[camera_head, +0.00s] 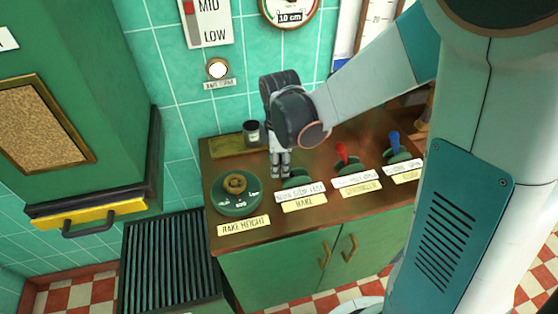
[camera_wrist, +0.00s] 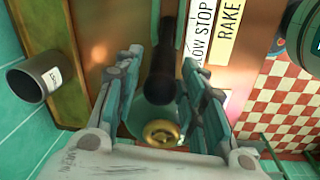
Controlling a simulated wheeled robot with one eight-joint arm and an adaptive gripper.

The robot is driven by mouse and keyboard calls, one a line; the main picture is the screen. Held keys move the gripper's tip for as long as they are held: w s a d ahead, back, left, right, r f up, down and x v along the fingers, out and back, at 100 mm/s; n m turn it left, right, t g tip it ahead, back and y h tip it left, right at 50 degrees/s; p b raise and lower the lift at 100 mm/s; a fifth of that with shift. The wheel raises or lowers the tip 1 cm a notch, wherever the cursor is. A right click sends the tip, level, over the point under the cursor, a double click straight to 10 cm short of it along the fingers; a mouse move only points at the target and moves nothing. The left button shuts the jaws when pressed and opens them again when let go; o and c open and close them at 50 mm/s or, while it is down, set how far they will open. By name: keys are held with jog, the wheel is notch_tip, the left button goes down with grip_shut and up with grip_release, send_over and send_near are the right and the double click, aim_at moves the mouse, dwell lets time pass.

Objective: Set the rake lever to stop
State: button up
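The rake lever, a dark-handled lever (camera_wrist: 160,75), shows in the wrist view between the two fingers of my gripper (camera_wrist: 162,57). The fingers are apart, with gaps visible beside the handle. In the head view my gripper (camera_head: 281,172) points down at the left end of the rake lever's green base (camera_head: 297,181) and hides the handle. The rake plate (camera_head: 304,202) and the slow-stop-fast plate (camera_head: 299,191) lie in front of the base. I cannot tell which position the lever is in.
The rake height dial (camera_head: 236,194) with a brass knob sits just left of my gripper. A red lever (camera_head: 341,153) and a blue lever (camera_head: 394,142) stand to the right. A small dark cup (camera_head: 252,132) is behind on the wooden counter (camera_head: 290,226).

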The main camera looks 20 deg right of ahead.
grip_shut()
jog(key=shift+d+r+y, duration=0.3)
jog(key=shift+d+y, duration=0.6)
jog(key=shift+d+r+y+b, duration=0.15)
jog(key=shift+d+y+b, duration=0.1)
jog(key=shift+d+y, duration=0.6)
jog(key=shift+d+r+y+b, duration=0.15)
jog(key=shift+d+y+b, duration=0.05)
jog(key=shift+d+y, duration=0.6)
jog(key=shift+a, duration=0.1)
jog(key=shift+o, duration=2.2)
grip_release()
jog(key=shift+r, duration=0.1)
jog(key=v, duration=1.2)
